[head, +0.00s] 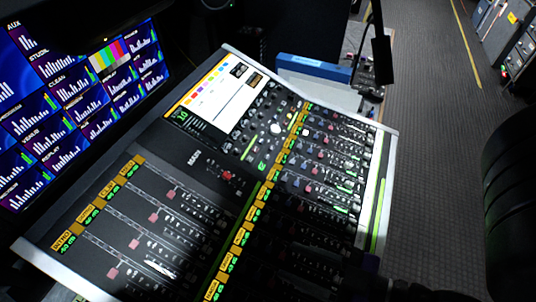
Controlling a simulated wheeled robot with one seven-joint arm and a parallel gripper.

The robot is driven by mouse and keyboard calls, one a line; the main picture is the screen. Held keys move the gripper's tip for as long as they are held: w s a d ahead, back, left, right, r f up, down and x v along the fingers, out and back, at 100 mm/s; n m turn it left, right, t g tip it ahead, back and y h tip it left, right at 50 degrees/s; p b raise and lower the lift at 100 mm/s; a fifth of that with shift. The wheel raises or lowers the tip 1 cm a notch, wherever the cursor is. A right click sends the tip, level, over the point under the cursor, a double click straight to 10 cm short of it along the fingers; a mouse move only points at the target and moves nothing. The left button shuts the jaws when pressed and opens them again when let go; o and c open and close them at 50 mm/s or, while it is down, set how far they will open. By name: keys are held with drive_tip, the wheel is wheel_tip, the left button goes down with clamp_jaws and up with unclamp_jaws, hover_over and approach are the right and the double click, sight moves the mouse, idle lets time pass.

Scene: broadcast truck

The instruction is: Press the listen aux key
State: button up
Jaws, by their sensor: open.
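The audio mixing console (228,65) fills the middle of the head view, tilted in the picture, with its top panel facing me. It carries a lit screen (215,95), rows of faders, yellow labels with green readouts, and many small keys. A small cluster of red keys (227,176) sits near the middle, and a group of small knobs and keys (268,118) lies right of the screen. The lettering on the keys is too small to read, so I cannot tell which one is the listen aux key. My gripper does not show in this view.
A wall of monitors (85,95) with level bars stands left of the console. A blue box (313,68) and a thin black upright object (381,48) are behind it. A dark rounded shape (512,190) stands at the right edge. Grey floor (435,150) is clear between.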

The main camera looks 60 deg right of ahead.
clamp_jaws()
idle(1.9)
